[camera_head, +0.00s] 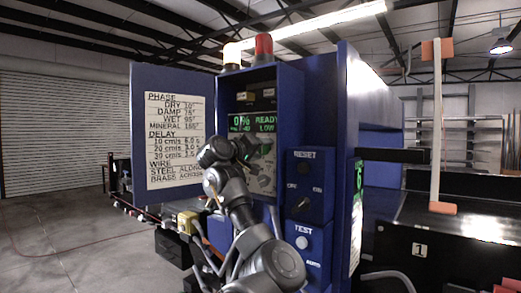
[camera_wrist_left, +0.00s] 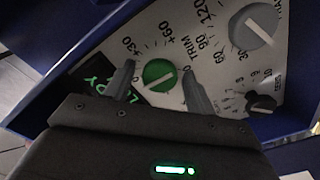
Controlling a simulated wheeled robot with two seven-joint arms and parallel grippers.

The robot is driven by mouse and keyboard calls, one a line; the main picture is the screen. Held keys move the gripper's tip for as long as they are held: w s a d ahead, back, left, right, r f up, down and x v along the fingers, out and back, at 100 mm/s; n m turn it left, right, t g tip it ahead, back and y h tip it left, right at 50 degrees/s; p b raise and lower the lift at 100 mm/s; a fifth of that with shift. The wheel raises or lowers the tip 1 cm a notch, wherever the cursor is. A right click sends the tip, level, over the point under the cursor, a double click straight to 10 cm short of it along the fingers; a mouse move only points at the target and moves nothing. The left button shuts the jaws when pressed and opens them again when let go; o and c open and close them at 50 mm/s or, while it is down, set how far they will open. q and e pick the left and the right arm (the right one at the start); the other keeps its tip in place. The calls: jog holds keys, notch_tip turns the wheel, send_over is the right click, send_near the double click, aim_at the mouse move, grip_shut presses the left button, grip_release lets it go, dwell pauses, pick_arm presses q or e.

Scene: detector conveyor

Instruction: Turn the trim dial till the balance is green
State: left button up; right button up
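The trim dial (camera_wrist_left: 160,75) shows in the left wrist view as a round green knob with a pale bar across it, beside the word TRIM and the marks +30 and +60. My left gripper (camera_wrist_left: 160,87) is open, with one finger on each side of the green knob. I cannot tell whether the fingers touch it. In the head view my left gripper (camera_head: 253,146) is at the cabinet's panel and hides the dial. The green display (camera_head: 252,123) above it shows READY and LOW. My right gripper is not in view.
A larger grey dial (camera_wrist_left: 254,22) and a small black knob (camera_wrist_left: 261,103) sit close by on the panel. The open cabinet door (camera_head: 138,150) with a settings chart stands at left. The RESET box (camera_head: 310,165) and TEST box (camera_head: 306,243) are right of my arm.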

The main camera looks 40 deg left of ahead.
pick_arm(q)
jog(key=c, duration=0.8)
jog(key=shift+f+b, duration=0.15)
jog(key=shift+b, duration=0.4)
jog(key=m+b, duration=0.6)
jog(key=b, duration=0.3)
jog(key=shift+a+f+m, duration=0.1)
jog(key=shift+m, duration=0.2)
jog(key=m+b, duration=0.2)
jog(key=shift+m, duration=0.4)
jog(key=m+b, duration=0.1)
jog(key=m, duration=0.1)
jog(key=shift+m+b, duration=0.3)
jog(key=shift+b, duration=0.05)
jog(key=m+b, duration=0.1)
jog(key=m, duration=0.1)
jog(key=shift+r+m, duration=0.2)
jog(key=shift+m, duration=0.2)
jog(key=m, duration=0.3)
jog(key=shift+m, duration=1.8)
